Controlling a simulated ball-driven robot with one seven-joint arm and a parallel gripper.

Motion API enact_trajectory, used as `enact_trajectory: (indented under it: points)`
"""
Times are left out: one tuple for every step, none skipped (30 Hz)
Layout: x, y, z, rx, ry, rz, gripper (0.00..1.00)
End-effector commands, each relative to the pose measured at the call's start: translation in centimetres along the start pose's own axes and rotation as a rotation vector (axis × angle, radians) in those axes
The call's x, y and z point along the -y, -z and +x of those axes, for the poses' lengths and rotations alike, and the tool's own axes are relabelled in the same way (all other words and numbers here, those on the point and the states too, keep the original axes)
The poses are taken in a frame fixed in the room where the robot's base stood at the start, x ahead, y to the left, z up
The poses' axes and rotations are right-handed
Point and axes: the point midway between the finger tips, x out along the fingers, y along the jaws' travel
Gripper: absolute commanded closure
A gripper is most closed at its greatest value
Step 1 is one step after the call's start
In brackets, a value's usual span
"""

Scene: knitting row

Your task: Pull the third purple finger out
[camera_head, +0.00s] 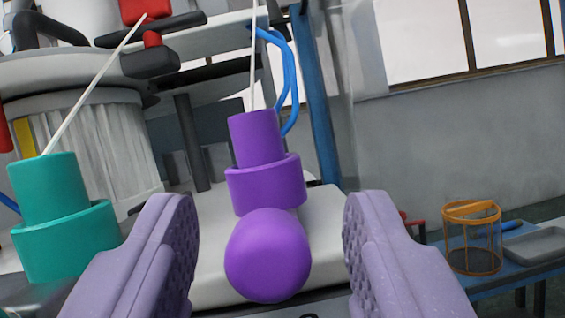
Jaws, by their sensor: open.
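A purple finger (268,256) with a rounded end points toward the camera, below a stepped purple cone holder (262,185) with a thin white yarn rising from its top. I cannot tell from this view whether it is the third one. My gripper (270,250) is open, with one pale purple textured jaw on each side of the rounded purple end. There is a visible gap between each jaw and the purple end. The lower part of the machine behind the jaws is hidden.
A teal stepped cone (60,215) with a white yarn stands close on the left. A large round knitting machine (90,140) fills the back left. A blue table (530,255) with an orange wire basket (472,238) and a grey tray stands at right.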

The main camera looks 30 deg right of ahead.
Motion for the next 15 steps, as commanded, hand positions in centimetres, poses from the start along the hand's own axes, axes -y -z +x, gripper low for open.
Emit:
enact_trajectory:
  points:
    - [-0.03, -0.06, 0.53, 0.0, 0.0, 0.0, 0.48]
    - [-0.03, -0.07, 0.76, 0.0, 0.0, -0.001, 0.48]
    - [-0.01, -0.04, 1.0, 0.0, 0.0, -0.001, 0.48]
    - [0.0, -0.03, 1.14, 0.0, 0.0, 0.0, 0.48]
    - [0.01, -0.02, 1.22, 0.0, 0.001, 0.0, 0.48]
    - [0.02, -0.01, 1.28, 0.001, 0.001, 0.0, 0.48]
    - [0.02, -0.01, 1.3, 0.001, 0.001, 0.0, 0.48]
    - [0.02, -0.01, 1.3, 0.001, 0.001, 0.0, 0.48]
    - [0.02, 0.0, 1.29, 0.001, 0.001, 0.0, 0.48]
    - [0.02, 0.01, 1.29, 0.001, 0.001, 0.0, 0.48]
    - [0.02, 0.01, 1.29, 0.001, 0.001, 0.0, 0.48]
    - [0.02, 0.01, 1.28, 0.001, 0.001, 0.0, 0.53]
    - [0.02, 0.01, 1.28, 0.001, 0.001, 0.0, 0.6]
    - [0.02, 0.01, 1.28, 0.001, 0.001, 0.0, 0.67]
    - [0.02, 0.01, 1.27, 0.001, 0.001, 0.0, 0.76]
